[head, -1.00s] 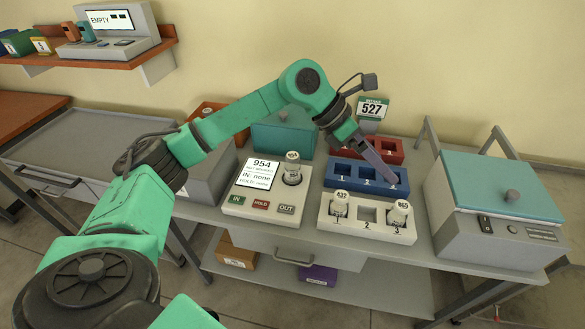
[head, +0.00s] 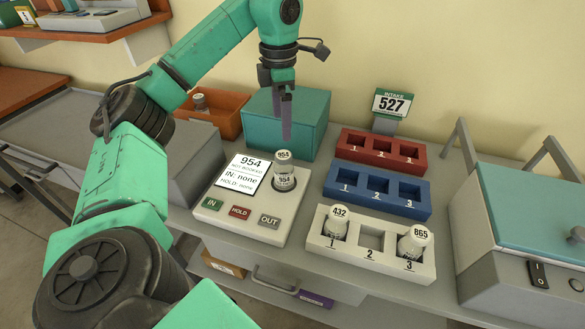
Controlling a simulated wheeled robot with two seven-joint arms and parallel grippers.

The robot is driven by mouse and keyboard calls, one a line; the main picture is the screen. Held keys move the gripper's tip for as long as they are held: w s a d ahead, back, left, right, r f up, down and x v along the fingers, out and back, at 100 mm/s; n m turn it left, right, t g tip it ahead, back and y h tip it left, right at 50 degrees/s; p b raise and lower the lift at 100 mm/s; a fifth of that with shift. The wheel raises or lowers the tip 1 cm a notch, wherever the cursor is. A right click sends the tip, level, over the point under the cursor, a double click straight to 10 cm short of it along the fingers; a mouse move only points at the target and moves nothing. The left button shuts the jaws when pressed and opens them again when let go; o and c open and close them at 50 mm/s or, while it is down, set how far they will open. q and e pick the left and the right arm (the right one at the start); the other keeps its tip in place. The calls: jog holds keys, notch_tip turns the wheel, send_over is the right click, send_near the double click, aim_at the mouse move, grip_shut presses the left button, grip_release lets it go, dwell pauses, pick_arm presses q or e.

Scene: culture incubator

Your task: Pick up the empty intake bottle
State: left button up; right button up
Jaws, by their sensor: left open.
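A bottle labelled 954 (head: 284,179) stands upright in the round well of the white reader station (head: 258,232). My left gripper (head: 286,136) is open and empty, pointing down, just above and behind that bottle's cap in the picture; I see no contact. A sign reading INTAKE 527 (head: 392,103) stands behind a red rack (head: 350,152), whose three slots look empty. Bottles labelled 432 (head: 337,224) and 865 (head: 412,244) sit in slots 1 and 3 of a white rack (head: 345,254); slot 2 is empty. My right gripper is not in view.
A blue rack (head: 338,201) with empty slots lies between the red and white racks. A teal box (head: 308,126) stands behind the station. An orange bin (head: 228,121) holds a small bottle (head: 200,102). A teal-lidded machine (head: 537,215) fills the right side.

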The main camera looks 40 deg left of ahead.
aim_at(284, 166)
pick_arm(q)
notch_tip(284, 166, down, 3)
jog(key=shift+w+f+b, duration=0.15)
jog(key=shift+f+b, duration=0.05)
jog(key=shift+b, duration=0.75)
notch_tip(284, 166, down, 5)
jog(key=b, duration=0.2)
jog(key=shift+r+b, duration=0.15)
jog(key=shift+b, duration=0.25)
jog(key=shift+f+p, duration=0.3)
jog(key=shift+p, duration=0.05)
jog(key=f+p, duration=0.1)
jog(key=f, duration=0.4)
jog(key=shift+d+f, duration=0.1)
jog(key=shift+d, duration=0.1)
jog(key=shift+f, duration=0.5)
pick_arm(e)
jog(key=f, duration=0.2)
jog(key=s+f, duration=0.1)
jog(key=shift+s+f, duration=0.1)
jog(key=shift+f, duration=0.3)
